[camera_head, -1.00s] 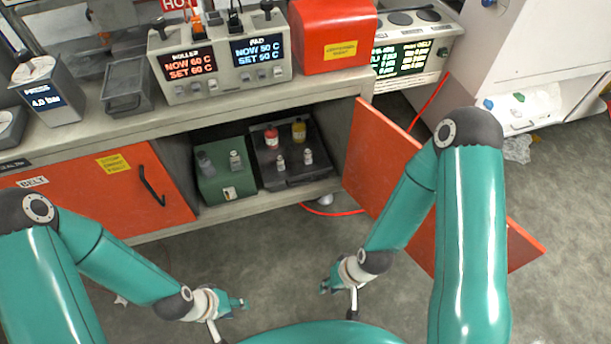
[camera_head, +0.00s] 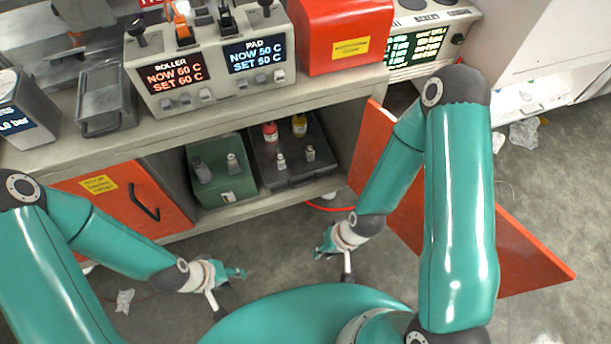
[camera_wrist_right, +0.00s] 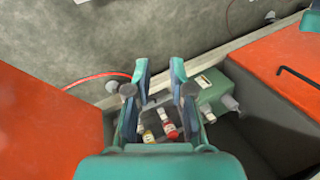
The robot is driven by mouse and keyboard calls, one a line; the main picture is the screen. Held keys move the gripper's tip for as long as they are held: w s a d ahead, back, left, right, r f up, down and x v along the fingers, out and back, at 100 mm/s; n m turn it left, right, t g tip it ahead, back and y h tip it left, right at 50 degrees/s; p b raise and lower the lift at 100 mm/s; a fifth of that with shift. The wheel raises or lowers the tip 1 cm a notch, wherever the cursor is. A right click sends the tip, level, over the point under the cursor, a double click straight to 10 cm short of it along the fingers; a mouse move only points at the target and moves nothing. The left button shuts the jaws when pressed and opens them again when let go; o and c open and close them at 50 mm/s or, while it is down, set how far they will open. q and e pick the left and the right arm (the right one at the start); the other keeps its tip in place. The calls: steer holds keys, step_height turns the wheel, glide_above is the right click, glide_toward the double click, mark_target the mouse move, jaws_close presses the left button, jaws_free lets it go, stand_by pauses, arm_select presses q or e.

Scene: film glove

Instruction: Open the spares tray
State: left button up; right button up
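No label reading "spares" is legible. In the open cabinet a dark tray (camera_head: 262,172) holds a red-capped bottle (camera_head: 271,131), a yellow bottle (camera_head: 300,124) and small pale bottles. Beside it stands a green box (camera_head: 236,204) with small items on top and a white label on its front. My right gripper (camera_head: 321,247) is outside the cabinet, apart from the tray; in the right wrist view its fingers (camera_wrist_right: 160,72) are spread and empty, with the tray partly hidden behind them. My left gripper (camera_head: 240,272) is low at left, touching nothing; its finger gap is unclear.
The right orange door (camera_head: 510,250) stands open, beside my right arm. The left orange door (camera_head: 150,200) is shut. A grey lidded container (camera_head: 105,105) and a heater control box (camera_head: 212,66) sit on the bench (camera_head: 70,150). A red hose (camera_head: 328,208) lies by the cabinet.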

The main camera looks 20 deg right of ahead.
steer(key=m+t+h+b, duration=0.3)
steer(key=m+t+b, duration=1.2)
steer(key=b, duration=2.2)
glide_toward(305, 183)
steer(key=b+x, duration=0.1)
steer(key=x, duration=0.2)
steer(key=b+x, duration=0.2)
steer(key=x, duration=0.1)
steer(key=b+x, duration=0.2)
steer(key=x, duration=0.1)
steer(key=shift+w+f, duration=0.1)
steer(key=shift+f, duration=0.3)
steer(key=shift+w, duration=0.6)
jaws_close()
